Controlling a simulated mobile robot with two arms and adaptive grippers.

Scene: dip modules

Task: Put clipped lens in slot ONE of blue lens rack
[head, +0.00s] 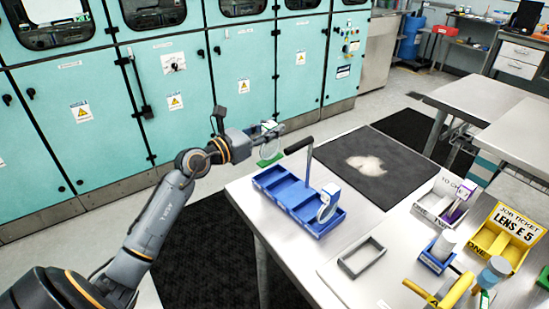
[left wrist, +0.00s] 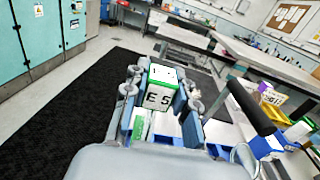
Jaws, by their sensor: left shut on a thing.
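My left gripper (head: 270,128) is shut on the clip of a clear round lens (head: 271,147) and holds it up beyond the table's back left edge. In the left wrist view the clip (left wrist: 160,93) is white with a green top edge and reads "E 5", between the two fingers. The blue lens rack (head: 290,203) stands on the table just below and right of the gripper, with a black upright handle. Its right end holds another lens with a blue and white clip (head: 328,199). The left and middle parts look empty; slot labels cannot be read. My right gripper is not in view.
A black mat (head: 375,190) with a pale cloth lies behind the rack. An empty grey frame (head: 362,257) lies in front. At right are a grey "TO CHECK" tray (head: 425,216), a small blue holder (head: 433,263) and a yellow tray (head: 517,223) marked "LENS E-5".

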